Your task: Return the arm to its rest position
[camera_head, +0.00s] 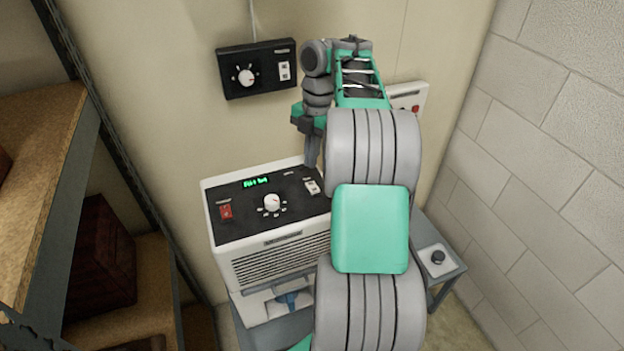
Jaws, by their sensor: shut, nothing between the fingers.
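My arm rises from the bottom centre of the head view and bends over at the top. My gripper (311,163) hangs from it, pointing down, close to the right end of the control panel of a white appliance (282,249). It is shut, with nothing seen in it. Its tips are just above a white switch (312,187) on that panel; I cannot tell whether they touch it. The panel also carries a red switch (226,211), a white knob (272,202) and a green lit display (256,182).
A black wall box (257,69) with a knob and switches hangs behind, left of the arm. A white wall box (408,97) is partly hidden by the arm. Shelving (60,190) stands left, a block wall (545,150) right. A grey table (448,268) holds a button box (436,259).

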